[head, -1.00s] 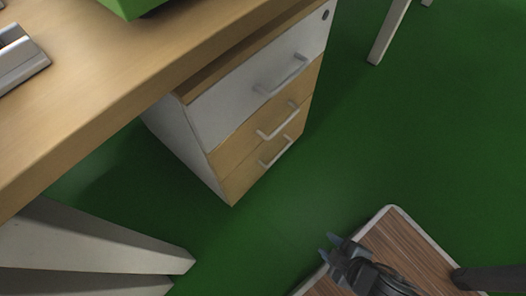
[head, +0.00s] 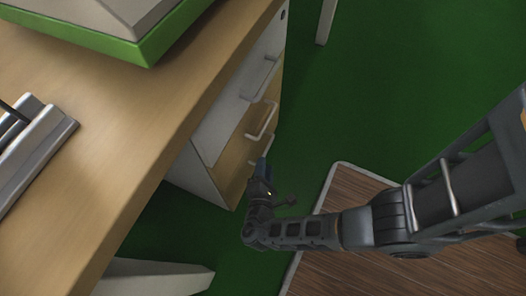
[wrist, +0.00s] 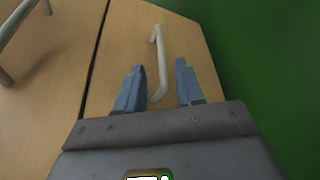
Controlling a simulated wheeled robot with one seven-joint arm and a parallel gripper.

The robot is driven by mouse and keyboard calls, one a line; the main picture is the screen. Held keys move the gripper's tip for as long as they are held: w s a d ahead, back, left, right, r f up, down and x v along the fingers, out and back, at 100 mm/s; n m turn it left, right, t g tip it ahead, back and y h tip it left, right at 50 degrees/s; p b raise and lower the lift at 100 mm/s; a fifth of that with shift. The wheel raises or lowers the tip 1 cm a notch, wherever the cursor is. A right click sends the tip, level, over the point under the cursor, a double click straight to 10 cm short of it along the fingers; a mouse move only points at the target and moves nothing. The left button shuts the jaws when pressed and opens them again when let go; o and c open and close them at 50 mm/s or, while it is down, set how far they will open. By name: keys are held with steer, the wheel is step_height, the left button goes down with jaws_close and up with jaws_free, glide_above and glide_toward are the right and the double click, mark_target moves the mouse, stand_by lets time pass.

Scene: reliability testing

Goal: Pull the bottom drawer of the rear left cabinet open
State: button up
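The cabinet (head: 226,133) stands under the wooden desk, with a white top drawer and two wood-coloured drawers below. The bottom drawer (head: 232,177) looks shut, and its pale bar handle (head: 262,150) shows just beyond my gripper (head: 262,168). In the wrist view, the bottom drawer front (wrist: 125,45) fills the middle, and its handle (wrist: 158,55) runs lengthwise between the two blue fingertips of my gripper (wrist: 158,70). The fingers are open, one on each side of the handle, with a gap to at least the right finger. Whether the left finger touches it I cannot tell.
The middle drawer's handle (wrist: 22,35) shows at the left of the wrist view. A white desk leg (head: 155,277) stands below.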

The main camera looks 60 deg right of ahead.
steer(key=b+x, duration=0.1)
steer(key=x, duration=0.5)
steer(key=shift+d+f, duration=0.15)
steer(key=shift+d, duration=0.15)
steer(key=shift+c, duration=0.3)
jaws_close()
